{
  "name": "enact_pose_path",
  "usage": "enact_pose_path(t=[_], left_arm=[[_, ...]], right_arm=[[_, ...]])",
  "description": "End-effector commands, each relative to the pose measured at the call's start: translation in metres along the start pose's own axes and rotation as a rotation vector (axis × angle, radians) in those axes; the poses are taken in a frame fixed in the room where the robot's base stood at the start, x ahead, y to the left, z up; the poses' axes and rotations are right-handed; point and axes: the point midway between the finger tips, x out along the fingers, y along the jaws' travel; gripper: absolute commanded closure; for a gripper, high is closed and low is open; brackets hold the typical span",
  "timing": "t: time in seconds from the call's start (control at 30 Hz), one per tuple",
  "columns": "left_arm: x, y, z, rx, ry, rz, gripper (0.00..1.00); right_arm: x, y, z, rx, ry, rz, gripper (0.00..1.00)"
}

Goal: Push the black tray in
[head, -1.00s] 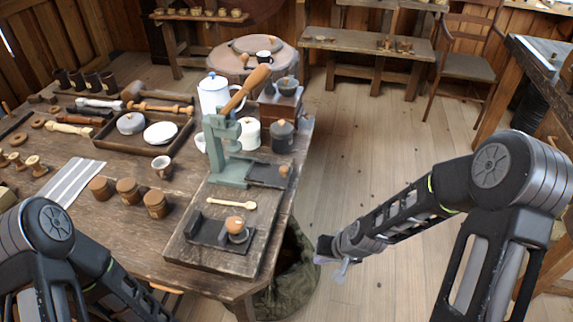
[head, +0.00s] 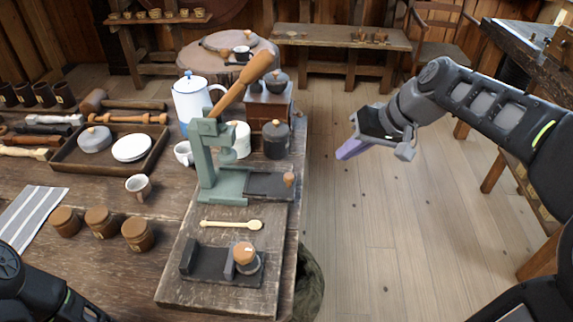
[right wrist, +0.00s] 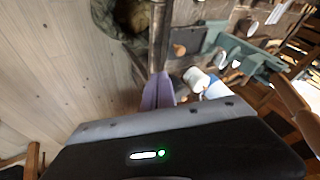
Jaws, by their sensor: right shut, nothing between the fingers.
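The black tray (head: 262,185) is a flat dark drawer that sticks out to the right from the green lever press (head: 210,165). A small wooden knob (head: 290,179) stands at its right end. In the right wrist view the knob (right wrist: 179,50) and the green press (right wrist: 245,55) show beyond my fingers. My right gripper (head: 347,152) is shut and empty, with purple fingers, over the floor right of the table. It is apart from the tray, right of the knob. Only part of my left arm shows at the lower left; its gripper is out of view.
The press stands on a wooden board (head: 175,283) with a wooden spoon (head: 231,224) and a dark stand (head: 215,262). A dark lidded canister (head: 276,140) and a grinder (head: 268,100) stand behind the tray. The floor (head: 380,230) right of the table is clear.

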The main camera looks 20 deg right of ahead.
Motion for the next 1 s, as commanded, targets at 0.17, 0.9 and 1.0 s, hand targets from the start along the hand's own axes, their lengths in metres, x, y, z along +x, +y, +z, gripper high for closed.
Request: enact_pose_path(t=[0.17, 0.9, 1.0], left_arm=[[0.0, 0.0, 0.0, 0.0, 0.0, 0.0, 0.27], [0.003, -0.001, 0.0, 0.0, 0.0, 0.0, 0.27], [0.004, -0.002, 0.0, 0.0, 0.0, 0.0, 0.27]], right_arm=[[0.0, 0.0, 0.0, -0.001, -0.001, -0.001, 1.0], [0.08, 0.0, 0.002, 0.002, -0.007, -0.002, 1.0], [0.1, 0.0, 0.002, 0.001, -0.006, -0.002, 1.0]])
